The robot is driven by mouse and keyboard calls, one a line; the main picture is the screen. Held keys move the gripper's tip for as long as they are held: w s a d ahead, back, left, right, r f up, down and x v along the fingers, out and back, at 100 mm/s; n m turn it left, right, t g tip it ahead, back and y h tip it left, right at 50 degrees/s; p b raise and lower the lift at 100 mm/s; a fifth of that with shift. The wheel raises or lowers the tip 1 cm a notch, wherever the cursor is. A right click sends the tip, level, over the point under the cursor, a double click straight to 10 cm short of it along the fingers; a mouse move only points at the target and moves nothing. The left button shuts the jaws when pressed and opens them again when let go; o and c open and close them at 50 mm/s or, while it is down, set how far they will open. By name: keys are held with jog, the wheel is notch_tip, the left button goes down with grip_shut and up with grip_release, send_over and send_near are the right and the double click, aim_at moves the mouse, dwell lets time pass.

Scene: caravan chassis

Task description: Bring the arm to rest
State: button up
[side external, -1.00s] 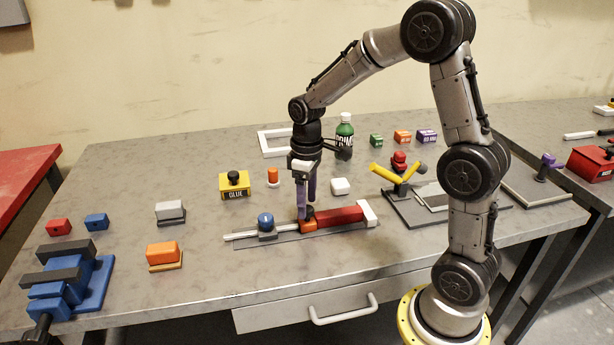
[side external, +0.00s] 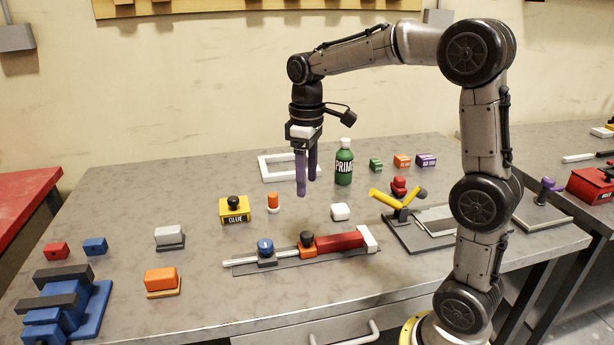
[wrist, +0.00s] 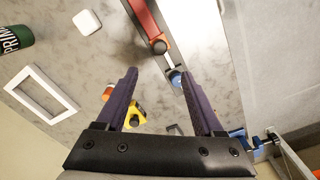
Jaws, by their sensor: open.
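My gripper (side external: 307,180) hangs in the air above the workbench, fingers pointing down, open with nothing between them. In the wrist view its two purple fingers (wrist: 165,95) stand apart. Below it on the bench lies the caravan chassis (side external: 340,243), a red body with a white end block. A thin rail runs left from it, with an orange block (side external: 307,249) topped by a black knob and a blue-knobbed block (side external: 266,256). The chassis shows in the wrist view as a red bar (wrist: 147,22). My gripper is clear of all of these.
A green bottle (side external: 344,165) and a white frame (side external: 270,178) stand behind my gripper. A yellow-armed clamp (side external: 402,210) is at right, a blue vise (side external: 62,310) at front left. The air around my gripper is free.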

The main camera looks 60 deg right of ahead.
jog(key=s+a+r+n+t, duration=0.1)
jog(key=s+a+r+t, duration=0.2)
jog(key=s+a+r, duration=0.45)
jog(key=s+a+f+m+t, duration=0.1)
jog(key=s+f+m+t, duration=0.1)
jog(key=s+f, duration=0.6)
jog(key=s+m, duration=0.1)
jog(key=s, duration=0.2)
jog(key=shift+s+t, duration=0.25)
jog(key=shift+t, duration=0.05)
dwell(2.4)
